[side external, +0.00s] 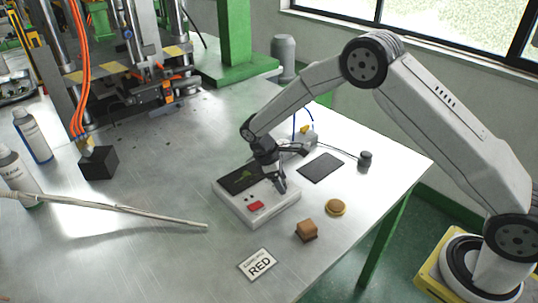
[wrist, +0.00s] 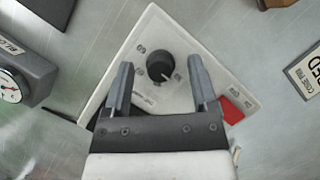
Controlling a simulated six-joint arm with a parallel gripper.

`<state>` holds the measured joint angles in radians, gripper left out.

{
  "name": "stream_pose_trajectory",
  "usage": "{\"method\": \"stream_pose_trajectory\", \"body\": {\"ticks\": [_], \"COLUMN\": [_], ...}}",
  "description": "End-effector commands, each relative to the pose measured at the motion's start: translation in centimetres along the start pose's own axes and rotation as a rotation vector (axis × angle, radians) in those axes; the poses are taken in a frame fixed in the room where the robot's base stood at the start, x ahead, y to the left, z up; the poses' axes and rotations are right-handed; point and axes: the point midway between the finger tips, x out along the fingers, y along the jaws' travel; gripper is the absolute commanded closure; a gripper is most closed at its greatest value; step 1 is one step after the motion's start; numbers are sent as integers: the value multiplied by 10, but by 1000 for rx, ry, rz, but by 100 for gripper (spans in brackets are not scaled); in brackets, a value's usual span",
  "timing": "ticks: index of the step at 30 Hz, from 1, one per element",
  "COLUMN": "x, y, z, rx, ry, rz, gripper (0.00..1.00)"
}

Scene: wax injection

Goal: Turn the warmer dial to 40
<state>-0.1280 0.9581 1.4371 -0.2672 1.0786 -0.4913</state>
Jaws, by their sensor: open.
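The warmer (side external: 237,209) is a white box on the metal table, with a dark panel and a red switch (side external: 255,205) on its top. In the wrist view the warmer's white top (wrist: 148,28) carries a round black dial (wrist: 160,66) with a pointer mark and small printed marks around it, too small to read surely. My gripper (wrist: 158,78) is open, with one finger on each side of the dial and visible gaps between. In the side view my gripper (side external: 279,184) is low over the warmer and hides the dial.
A brown block (side external: 306,230), a round gold-coloured piece (side external: 336,208) and a card reading RED (side external: 257,264) lie in front of the warmer. A dark flat pad (side external: 321,168) lies behind it. A gauge box (wrist: 25,75) is at the left of the wrist view.

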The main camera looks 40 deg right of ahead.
Motion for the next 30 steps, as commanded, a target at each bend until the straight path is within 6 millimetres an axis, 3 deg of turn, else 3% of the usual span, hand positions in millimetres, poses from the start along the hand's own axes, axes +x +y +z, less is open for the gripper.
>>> {"method": "stream_pose_trajectory", "body": {"ticks": [7, 14, 30], "x": [1, 0, 0], "y": [0, 0, 1], "z": [0, 0, 0], "rx": [0, 0, 77], "ry": [0, 0, 1], "rz": [0, 0, -31], "gripper": [25, 98, 100]}}
